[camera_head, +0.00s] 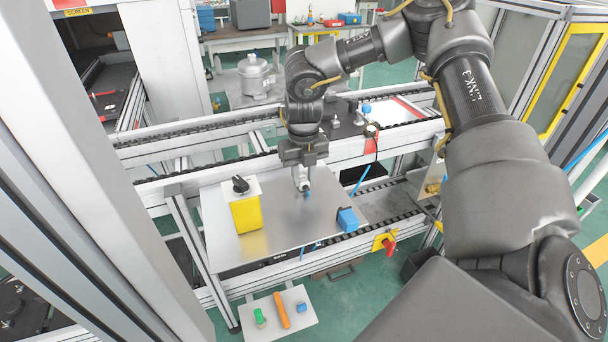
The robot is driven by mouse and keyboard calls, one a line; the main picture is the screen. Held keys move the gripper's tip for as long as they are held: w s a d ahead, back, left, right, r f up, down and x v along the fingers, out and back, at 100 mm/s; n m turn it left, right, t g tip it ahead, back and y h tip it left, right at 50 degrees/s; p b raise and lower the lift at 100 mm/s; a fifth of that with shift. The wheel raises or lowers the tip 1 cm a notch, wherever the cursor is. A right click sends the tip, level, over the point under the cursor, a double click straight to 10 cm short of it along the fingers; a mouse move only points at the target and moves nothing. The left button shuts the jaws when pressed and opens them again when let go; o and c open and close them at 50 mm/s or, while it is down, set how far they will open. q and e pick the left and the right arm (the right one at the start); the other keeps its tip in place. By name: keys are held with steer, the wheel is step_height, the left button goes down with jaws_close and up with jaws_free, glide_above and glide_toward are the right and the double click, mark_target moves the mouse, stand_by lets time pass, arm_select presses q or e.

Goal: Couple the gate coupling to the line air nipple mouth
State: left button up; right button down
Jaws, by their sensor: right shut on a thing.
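My right gripper (302,178) points down over the flat metal plate (270,215), between the yellow box and the blue block. It is shut on a small part with a blue end (307,194), which looks like the gate coupling; the fingers hide much of it. I cannot tell whether its lower end touches the plate. The line air nipple mouth cannot be made out with certainty. A blue hose (361,180) and a small round gauge-like part (371,130) show at the conveyor rail to the right. My left gripper is not in view.
A yellow box with a black knob (246,211) and a blue block (347,219) stand on the plate. A red-handled yellow switch (386,242) sits at the front rail. A lower board (278,330) holds green, orange and blue items. A metal compressor (255,76) stands behind.

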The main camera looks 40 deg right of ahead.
steer(key=shift+f, duration=0.2)
steer(key=c, duration=1.2)
jaws_free()
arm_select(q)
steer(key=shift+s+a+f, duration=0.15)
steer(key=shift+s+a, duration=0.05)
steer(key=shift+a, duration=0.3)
arm_select(e)
steer(key=shift+o, duration=0.2)
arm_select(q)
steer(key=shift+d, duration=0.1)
